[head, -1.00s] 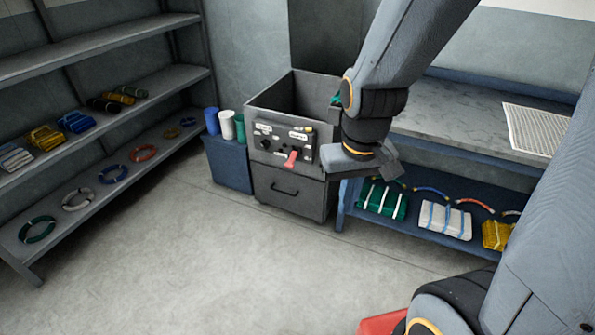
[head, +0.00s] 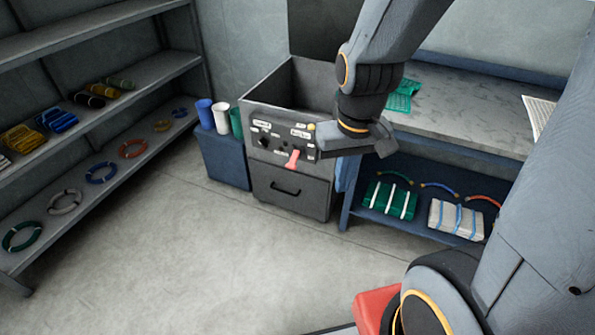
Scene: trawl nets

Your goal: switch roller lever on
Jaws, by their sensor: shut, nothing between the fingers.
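A red lever (head: 292,160) sticks out from the front panel (head: 270,143) of a dark grey open-topped box (head: 247,103). The lever's handle hangs down and forward from the panel. Small white labels sit above it, too small to read surely. My gripper (head: 324,151) is shut and empty. It appears just right of the lever and overlaps the panel's right edge in the picture. A gap shows between it and the lever. Its depth from the panel is hard to tell.
A blue cabinet (head: 222,160) with rolls on top stands left of the box. Left shelves (head: 100,150) hold rings and bundles. A workbench (head: 455,125) stands right, with net bundles (head: 390,200) beneath. The floor (head: 190,260) in front is clear.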

